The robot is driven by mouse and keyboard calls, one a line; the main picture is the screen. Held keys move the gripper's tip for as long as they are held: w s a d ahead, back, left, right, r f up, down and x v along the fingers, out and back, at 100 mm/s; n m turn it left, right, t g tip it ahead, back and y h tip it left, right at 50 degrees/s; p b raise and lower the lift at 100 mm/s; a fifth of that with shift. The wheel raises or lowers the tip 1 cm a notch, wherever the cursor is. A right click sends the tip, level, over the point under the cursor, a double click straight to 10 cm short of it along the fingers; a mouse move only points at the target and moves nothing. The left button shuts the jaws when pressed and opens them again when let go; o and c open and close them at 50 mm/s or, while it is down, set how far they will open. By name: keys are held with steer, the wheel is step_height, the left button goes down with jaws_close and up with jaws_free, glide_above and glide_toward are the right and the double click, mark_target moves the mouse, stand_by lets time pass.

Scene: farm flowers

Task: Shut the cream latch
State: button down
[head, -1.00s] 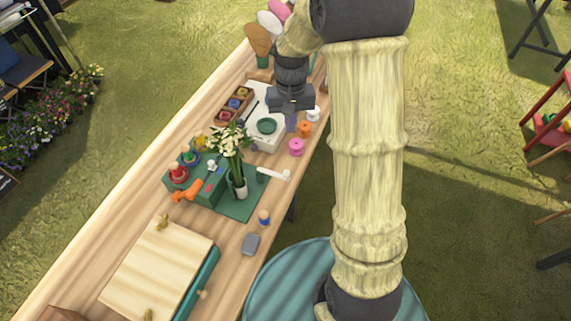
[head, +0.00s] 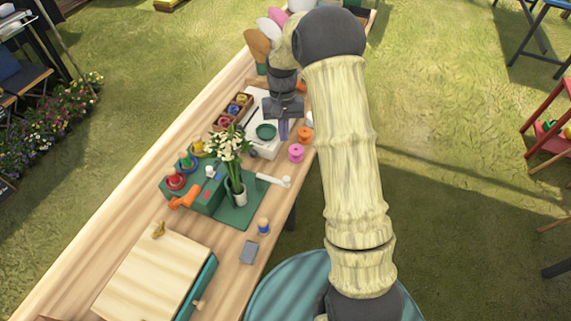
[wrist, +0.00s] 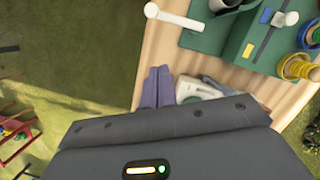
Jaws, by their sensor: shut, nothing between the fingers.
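A green box-like fixture (head: 205,190) stands on the long wooden table. A white, cream-looking lever (head: 272,180) sticks out to the right of it, with an upright knob at its outer end; it also shows at the top of the wrist view (wrist: 172,15). A second small white handle (head: 210,171) sits on top of the fixture; it shows in the wrist view (wrist: 285,18) too. I cannot tell for certain which is the latch. My gripper (head: 284,130) is shut and empty, pointing down beyond the lever, apart from it. Its lavender fingers (wrist: 157,86) lie together in the wrist view.
A vase of white flowers (head: 237,187) stands between the fixture and the lever. A pink spool (head: 296,152) and an orange spool (head: 304,134) stand near the table's right edge. A white board with a green dish (head: 266,132) lies beside my gripper. A wooden-topped box (head: 150,275) is at the near end.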

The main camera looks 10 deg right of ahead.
steer(key=p, duration=0.2)
glide_toward(273, 178)
steer(key=w+d+f, duration=0.2)
steer(key=d+f, duration=0.1)
steer(key=d, duration=0.1)
steer(key=shift+s+a+f+p, duration=0.1)
steer(key=shift+s+f+p, duration=0.15)
steer(key=shift+s, duration=0.45)
steer(key=shift+s+a+f+p, duration=0.1)
steer(key=shift+s+f+p, duration=0.15)
steer(key=shift+s, duration=0.45)
steer(key=shift+s+f+p, duration=0.15)
steer(key=shift+s+f, duration=0.1)
steer(key=shift+s, duration=0.45)
